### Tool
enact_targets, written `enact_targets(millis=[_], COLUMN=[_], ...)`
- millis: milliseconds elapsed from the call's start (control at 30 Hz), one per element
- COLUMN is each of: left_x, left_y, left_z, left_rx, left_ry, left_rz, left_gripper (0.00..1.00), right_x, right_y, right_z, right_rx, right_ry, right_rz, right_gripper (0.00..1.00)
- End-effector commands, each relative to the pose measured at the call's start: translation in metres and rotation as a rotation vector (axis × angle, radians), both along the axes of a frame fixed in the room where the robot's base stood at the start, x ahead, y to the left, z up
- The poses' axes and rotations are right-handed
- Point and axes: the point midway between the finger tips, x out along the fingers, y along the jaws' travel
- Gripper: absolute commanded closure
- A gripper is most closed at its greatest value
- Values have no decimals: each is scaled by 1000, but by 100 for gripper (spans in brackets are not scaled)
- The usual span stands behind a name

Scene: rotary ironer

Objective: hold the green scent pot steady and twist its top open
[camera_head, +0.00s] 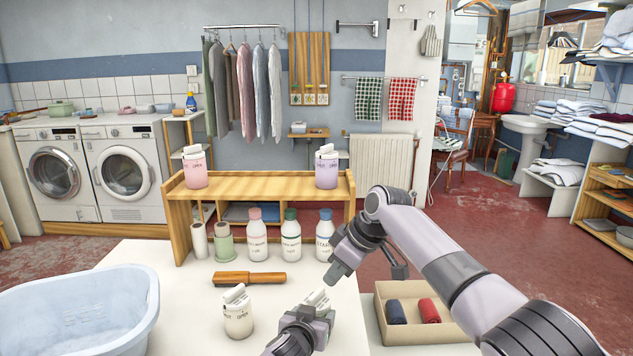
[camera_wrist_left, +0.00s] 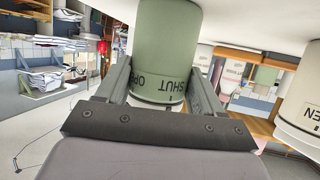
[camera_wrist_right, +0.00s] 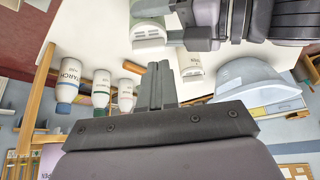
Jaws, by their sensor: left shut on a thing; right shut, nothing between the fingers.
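The green scent pot (camera_wrist_left: 165,45) stands between the fingers of my left gripper (camera_wrist_left: 160,80), which is shut on its body. Dark SHUT and OPEN lettering shows on the pot. In the head view my left gripper (camera_head: 314,318) hides most of the pot, and its white top (camera_head: 318,298) shows just behind. The white top also shows in the right wrist view (camera_wrist_right: 149,40). My right gripper (camera_head: 341,274) is shut and empty, apart from the pot, above and behind it. Its closed fingers (camera_wrist_right: 155,85) show in the right wrist view.
A cream pot (camera_head: 238,318) stands left of my left gripper. A brown-handled brush (camera_head: 250,279) and several bottles (camera_head: 291,240) stand behind. A pink pot (camera_head: 195,172) and a purple pot (camera_head: 327,172) are on the wooden shelf (camera_head: 260,185). A blue basin (camera_head: 70,310) is left, a box (camera_head: 440,350) right.

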Motion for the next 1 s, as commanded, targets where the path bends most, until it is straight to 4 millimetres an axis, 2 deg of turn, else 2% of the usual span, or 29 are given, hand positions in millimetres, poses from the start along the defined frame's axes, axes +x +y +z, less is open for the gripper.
enact_targets(millis=[167, 433, 600, 800, 1000], left_x=[0, 0, 0, 0, 0], left_y=[0, 0, 0, 0, 0], left_z=[0, 0, 0, 0, 0], left_rx=[0, 0, 0, 0, 0], left_ry=[0, 0, 0, 0, 0], left_rz=[0, 0, 0, 0, 0], left_gripper=[70, 70, 70, 70, 70], right_x=[1, 1, 2, 1, 1], right_y=[0, 0, 1, 1, 1], right_z=[-8, -42, -56, -67, -69], right_rx=[-1, -1, 2, 0, 0], right_ry=[3, 3, 2, 1, 0], right_rz=[-2, -4, -4, -2, -1], right_gripper=[100, 100, 100, 100, 100])
